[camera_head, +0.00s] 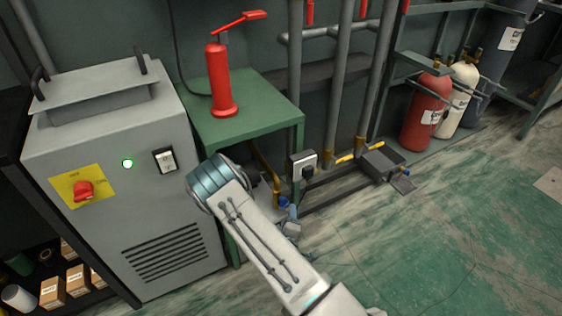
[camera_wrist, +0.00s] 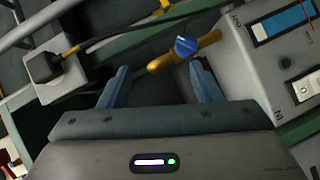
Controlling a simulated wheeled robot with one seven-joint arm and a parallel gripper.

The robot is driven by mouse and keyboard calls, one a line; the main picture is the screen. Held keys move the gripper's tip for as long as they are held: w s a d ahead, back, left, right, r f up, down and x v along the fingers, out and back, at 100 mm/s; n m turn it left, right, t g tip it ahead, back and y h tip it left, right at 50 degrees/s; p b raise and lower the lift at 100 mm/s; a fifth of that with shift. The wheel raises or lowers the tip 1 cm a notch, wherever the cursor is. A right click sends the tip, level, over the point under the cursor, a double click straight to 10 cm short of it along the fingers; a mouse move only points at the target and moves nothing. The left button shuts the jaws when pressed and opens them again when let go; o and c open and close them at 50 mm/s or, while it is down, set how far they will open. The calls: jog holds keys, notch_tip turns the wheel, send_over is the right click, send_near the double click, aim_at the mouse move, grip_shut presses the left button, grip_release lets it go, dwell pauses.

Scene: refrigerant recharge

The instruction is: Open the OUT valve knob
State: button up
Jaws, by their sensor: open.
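In the wrist view a blue knob (camera_wrist: 186,46) sits on a short brass pipe (camera_wrist: 160,63) that runs to the side of a grey box (camera_wrist: 250,80). The box carries a small label that seems to read OUT near the pipe's end, and another reading IN lower down. My gripper (camera_wrist: 162,72) is open, with its two fingers apart and nothing between them. The knob shows beyond the fingertips, toward the right finger; I cannot tell the remaining distance. In the head view my arm hides most of this spot.
A black plug in a grey socket (camera_head: 301,163) is close by, with its cable crossing the wrist view. The green table (camera_head: 262,108) holds a red pump (camera_head: 220,80). A grey cabinet (camera_head: 110,165) stands left. Gas cylinders (camera_head: 427,112) stand right. The floor (camera_head: 450,240) is clear.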

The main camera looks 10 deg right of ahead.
notch_tip(320, 180, up, 23)
jog(key=w+a+m+g+y+p, duration=0.1)
jog(key=a+m+g+y+p, duration=0.1)
jog(key=m+g+p, duration=0.4)
jog(key=shift+a+f+m+p, duration=0.25)
jog(key=shift+m+p, duration=0.55)
jog(key=shift+p, duration=2)
